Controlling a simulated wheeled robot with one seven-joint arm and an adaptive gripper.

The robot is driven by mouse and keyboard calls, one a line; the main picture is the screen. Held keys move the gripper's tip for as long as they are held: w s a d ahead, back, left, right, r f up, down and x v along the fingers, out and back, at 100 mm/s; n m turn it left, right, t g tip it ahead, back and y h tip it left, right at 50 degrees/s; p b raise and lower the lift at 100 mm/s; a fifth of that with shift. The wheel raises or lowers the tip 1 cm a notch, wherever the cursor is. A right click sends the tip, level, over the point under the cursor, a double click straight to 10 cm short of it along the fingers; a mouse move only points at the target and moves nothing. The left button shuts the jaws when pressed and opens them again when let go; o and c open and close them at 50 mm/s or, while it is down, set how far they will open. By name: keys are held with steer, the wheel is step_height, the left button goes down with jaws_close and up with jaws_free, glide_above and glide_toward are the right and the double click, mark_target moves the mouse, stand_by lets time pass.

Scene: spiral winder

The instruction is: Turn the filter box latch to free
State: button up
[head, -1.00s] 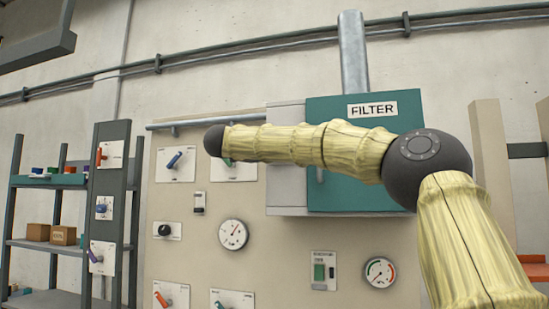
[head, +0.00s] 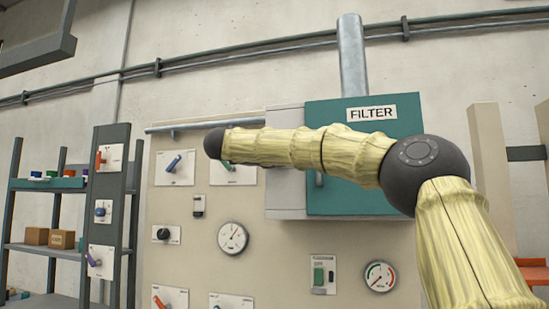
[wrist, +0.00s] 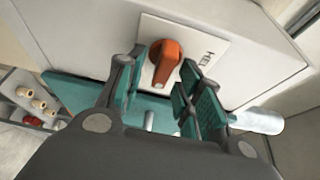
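The filter box (head: 355,202) hangs on the wall in the head view, with a teal door, a pale grey body and a FILTER label. My arm crosses in front of it, and neither my gripper nor the latch shows there. In the wrist view the orange latch (wrist: 167,64) sits on a white plate on a pale face of the box (wrist: 235,25). My gripper (wrist: 160,82) is open, its teal-padded fingers to either side of the latch in the picture. I see no clear contact. The lettering on the plate is partly hidden.
A beige panel (head: 205,270) with switches and gauges stands below and left of the box. A vertical pipe (head: 352,55) rises from the box top. A shelf rack (head: 50,250) is at far left. A beige post (head: 490,150) stands right of the box.

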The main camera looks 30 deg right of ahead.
steer(key=shift+a, duration=0.1)
steer(key=v, duration=1.1)
steer(key=shift+a, duration=0.35)
steer(key=shift+s+r, duration=0.1)
steer(key=shift+s, duration=0.05)
